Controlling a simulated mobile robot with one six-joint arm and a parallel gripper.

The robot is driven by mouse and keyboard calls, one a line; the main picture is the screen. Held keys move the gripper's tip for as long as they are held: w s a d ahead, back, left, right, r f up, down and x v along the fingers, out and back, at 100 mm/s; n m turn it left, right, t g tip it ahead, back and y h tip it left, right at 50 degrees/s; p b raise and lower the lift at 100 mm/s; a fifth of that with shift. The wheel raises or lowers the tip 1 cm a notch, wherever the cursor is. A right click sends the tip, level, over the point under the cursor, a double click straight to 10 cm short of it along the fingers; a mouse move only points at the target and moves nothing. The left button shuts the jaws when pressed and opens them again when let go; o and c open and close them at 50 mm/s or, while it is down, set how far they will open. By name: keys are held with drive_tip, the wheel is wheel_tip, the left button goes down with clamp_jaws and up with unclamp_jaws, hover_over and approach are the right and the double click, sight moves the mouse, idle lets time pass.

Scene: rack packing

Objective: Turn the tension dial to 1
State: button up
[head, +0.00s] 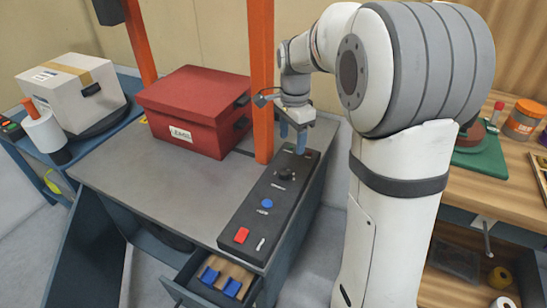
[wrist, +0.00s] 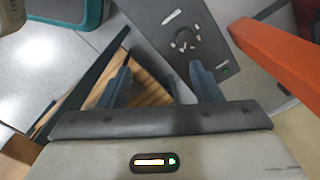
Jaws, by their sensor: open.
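The tension dial (head: 285,174) is a small dark round knob on the black control panel (head: 252,221), toward its far end. In the wrist view the dial (wrist: 185,41) shows near the top, with white marks around it; the number it points to is too small to read. My gripper (head: 292,138) hangs over the far end of the panel, beyond the dial and apart from it. In the wrist view my gripper (wrist: 162,64) has its two fingers spread with nothing between them, and the dial lies past the fingertips.
An orange post (head: 262,80) stands close beside my gripper. The panel also bears a blue button (head: 267,203) and a red button (head: 241,235). A red box (head: 196,110) sits on the grey table. An open drawer (head: 220,279) holds blue things. The middle of the table is clear.

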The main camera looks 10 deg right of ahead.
sight(285, 170)
drive_tip(key=w+f+m+b, duration=0.1)
drive_tip(key=w+f, duration=0.1)
drive_tip(key=f, duration=0.1)
drive_tip(key=w+f+m+b, duration=0.1)
drive_tip(key=w+f, duration=0.1)
drive_tip(key=f, duration=0.1)
drive_tip(key=w+f+m+b, duration=0.1)
drive_tip(key=w+f+m, duration=0.1)
drive_tip(key=f, duration=0.1)
drive_tip(key=shift+w+f+g+b, duration=0.2)
drive_tip(key=shift+g+b, duration=0.1)
drive_tip(key=shift+g, duration=0.1)
drive_tip(key=f+b, duration=0.1)
drive_tip(key=f, duration=0.2)
drive_tip(key=f+b, duration=0.1)
drive_tip(key=f, duration=0.3)
drive_tip(key=shift+s+f, duration=0.2)
drive_tip(key=shift+f, duration=0.05)
